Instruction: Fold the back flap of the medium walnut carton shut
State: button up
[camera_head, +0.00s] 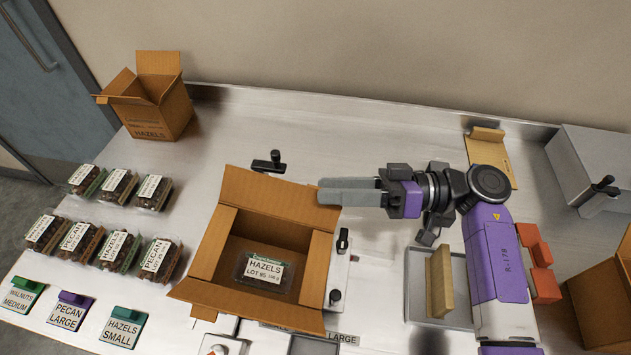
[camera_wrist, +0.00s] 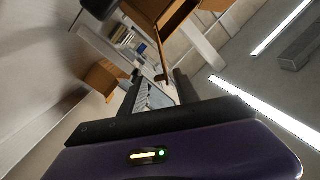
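An open brown carton (camera_head: 208,243) stands mid-bench. Its own label is not readable, so I cannot tell if it is the medium walnut carton. Its back flap (camera_head: 266,191) is up and leaning outward; the front flap (camera_head: 245,307) is folded outward. One clamshell tray (camera_head: 263,272) labelled HAZELS lies inside. My gripper (camera_head: 320,191) points left, with its fingertips by the right end of the back flap; I cannot tell if they touch it. In the wrist view my gripper (camera_wrist: 160,82) shows a gap between its fingers and nothing held.
A small hazels carton (camera_head: 158,118) stands open at the back left. Several clamshell trays (camera_head: 118,249) fill the left side, with label placards (camera_head: 71,311) in front. Another carton (camera_head: 604,300) is at the right edge. A black handle (camera_head: 269,163) stands behind the middle carton.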

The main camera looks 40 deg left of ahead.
aim_at(316, 188)
jog(key=shift+x, duration=1.65)
grip_shut()
